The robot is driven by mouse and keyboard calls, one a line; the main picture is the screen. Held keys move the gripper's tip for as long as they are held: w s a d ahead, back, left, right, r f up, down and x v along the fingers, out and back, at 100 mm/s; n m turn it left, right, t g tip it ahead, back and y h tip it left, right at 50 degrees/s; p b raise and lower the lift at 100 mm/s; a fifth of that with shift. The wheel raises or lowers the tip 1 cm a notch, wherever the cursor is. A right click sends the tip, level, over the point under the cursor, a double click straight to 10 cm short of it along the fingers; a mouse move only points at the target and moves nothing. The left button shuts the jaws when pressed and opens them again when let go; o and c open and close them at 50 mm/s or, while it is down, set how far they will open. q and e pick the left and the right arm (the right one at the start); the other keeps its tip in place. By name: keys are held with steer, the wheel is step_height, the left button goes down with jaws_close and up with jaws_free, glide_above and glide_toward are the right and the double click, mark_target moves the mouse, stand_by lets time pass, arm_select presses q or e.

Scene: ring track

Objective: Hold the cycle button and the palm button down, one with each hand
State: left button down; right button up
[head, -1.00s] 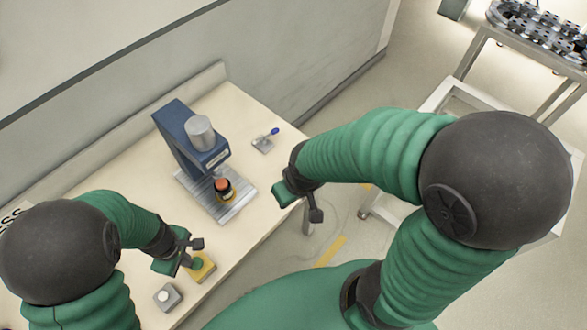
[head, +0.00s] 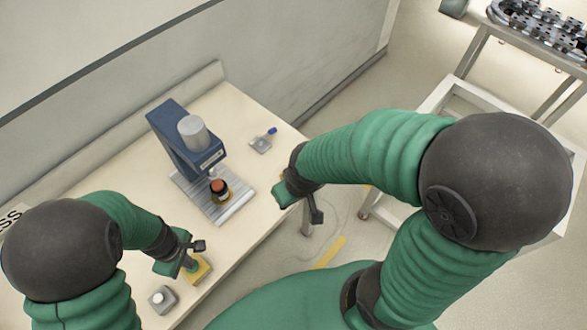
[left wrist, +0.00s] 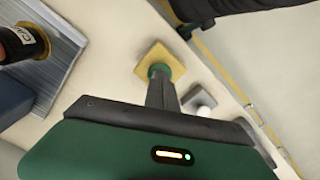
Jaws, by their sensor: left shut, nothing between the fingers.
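A yellow box (head: 203,272) with a green button sits near the table's front edge. A grey box (head: 162,300) with a pale button stands just nearer me. The pictures do not name which is the cycle button or palm button. My left gripper (head: 188,258) is shut and empty over the yellow box. In the left wrist view its fingertips (left wrist: 160,82) are at the green button (left wrist: 158,70); I cannot tell whether it is pressed. The grey box's white button (left wrist: 203,111) is free there. My right gripper (head: 300,203) hangs by the table's right edge, away from both buttons; its jaws are unclear.
A blue press (head: 180,145) stands on the table (head: 240,105), with a black and orange part (head: 220,189) on its slotted base. A wall runs along the back. A metal trolley (head: 445,95) stands at the right.

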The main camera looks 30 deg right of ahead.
steer(key=shift+f, duration=0.15)
stand_by(0.5)
steer(key=shift+d, duration=0.2)
steer(key=shift+w, duration=0.15)
steer(key=shift+c, duration=1.2)
steer(key=shift+m+g, duration=0.5)
steer(key=shift+m, duration=0.1)
steer(key=w+d, duration=0.1)
steer(key=w, duration=0.1)
steer(key=w+d, duration=0.1)
steer(key=w, duration=0.1)
steer(key=w+d, duration=0.1)
steer(key=w, duration=0.2)
steer(key=shift+d+f, duration=0.15)
steer(key=shift+f, duration=0.25)
jaws_close()
steer(key=w+d+f+m+g, duration=0.2)
steer(key=w+d+f, duration=0.2)
steer(key=w+d, duration=0.3)
steer(key=shift+w+a+f, duration=0.15)
steer(key=shift+w+f, duration=0.05)
steer(key=shift+f, duration=0.85)
steer(key=shift+w+a+f, duration=0.1)
steer(key=shift+w+f, duration=0.05)
steer(key=shift+f, duration=0.85)
steer(key=shift+w+a+f, duration=0.15)
steer(key=shift+w+f, duration=0.05)
steer(key=shift+f, duration=2.1)
